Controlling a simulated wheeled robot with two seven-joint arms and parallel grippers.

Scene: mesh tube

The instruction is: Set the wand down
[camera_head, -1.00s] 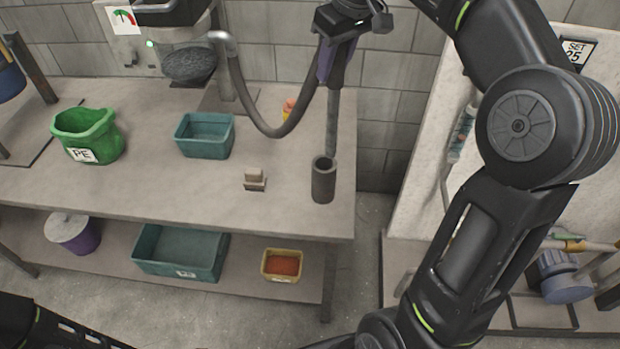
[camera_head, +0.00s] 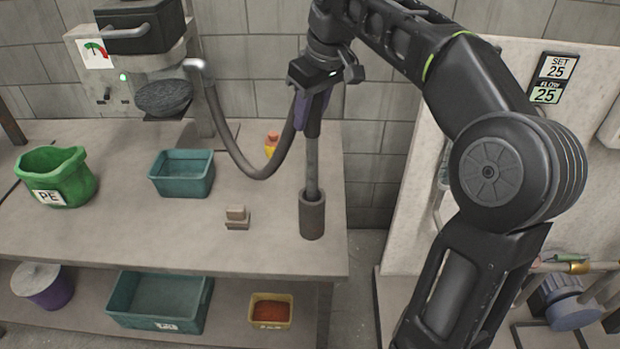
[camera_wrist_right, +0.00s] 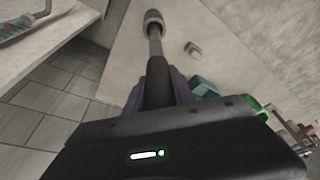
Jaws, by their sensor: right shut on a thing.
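My right gripper (camera_head: 312,100), with purple fingers, is shut on the dark handle of the wand (camera_head: 312,165). The wand is a grey tube, held almost upright with its tip down, and a dark hose runs from its top end. Its lower end meets the mouth of a dark cylindrical holder (camera_head: 312,218) at the right end of the bench; the tip is hidden there, and how deep it sits I cannot tell. In the right wrist view the wand (camera_wrist_right: 155,42) runs from the fingers to the holder (camera_wrist_right: 153,17). My left gripper is out of view.
The hose (camera_head: 245,160) loops left to a machine (camera_head: 150,70). A white panel stands right.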

